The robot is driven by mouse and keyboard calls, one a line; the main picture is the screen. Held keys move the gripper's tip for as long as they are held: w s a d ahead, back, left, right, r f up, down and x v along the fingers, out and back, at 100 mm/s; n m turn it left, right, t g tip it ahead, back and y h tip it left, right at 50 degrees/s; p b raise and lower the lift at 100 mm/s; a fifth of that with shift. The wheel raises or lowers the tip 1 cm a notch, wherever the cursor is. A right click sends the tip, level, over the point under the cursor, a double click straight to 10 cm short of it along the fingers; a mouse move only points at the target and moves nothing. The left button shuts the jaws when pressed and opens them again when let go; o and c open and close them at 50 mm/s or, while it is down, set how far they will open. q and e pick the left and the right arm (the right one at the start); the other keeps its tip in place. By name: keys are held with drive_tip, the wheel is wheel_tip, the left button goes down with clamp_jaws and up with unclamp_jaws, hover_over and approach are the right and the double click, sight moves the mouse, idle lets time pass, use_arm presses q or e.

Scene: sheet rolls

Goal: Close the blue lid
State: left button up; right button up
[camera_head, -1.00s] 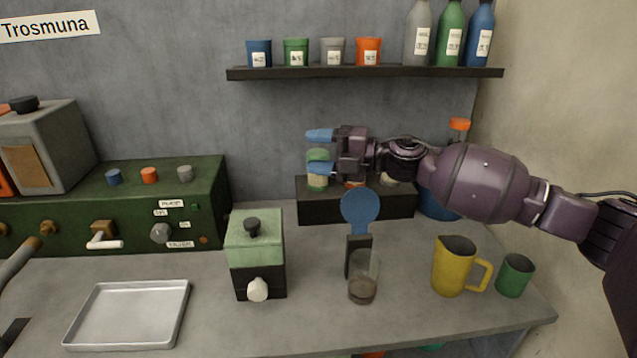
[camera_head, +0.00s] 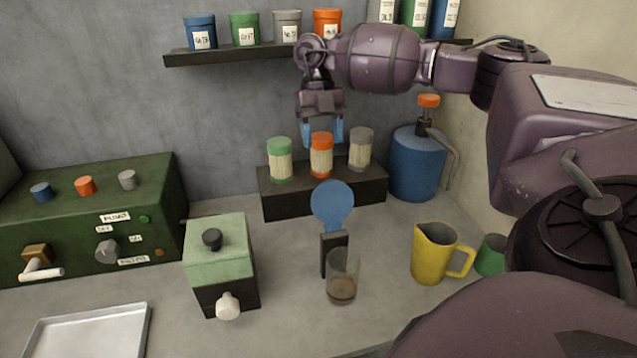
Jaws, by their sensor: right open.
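The blue lid (camera_head: 332,203) is a round disc standing raised on a dark hinge post (camera_head: 334,252), tilted up behind a clear glass (camera_head: 342,278) with a little brown content. My right gripper (camera_head: 322,131) points down with its blue fingertips apart and empty. My left gripper is not in view.
A dark block with several lidded jars (camera_head: 280,160) stands behind the lid. A green box (camera_head: 221,262) is to the left, a yellow jug (camera_head: 437,253) and green cup (camera_head: 491,255) to the right. A blue canister (camera_head: 416,162) stands at the back right. A shelf (camera_head: 220,55) hangs above.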

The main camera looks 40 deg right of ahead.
sight(327, 186)
drive_tip(key=x, duration=1.1)
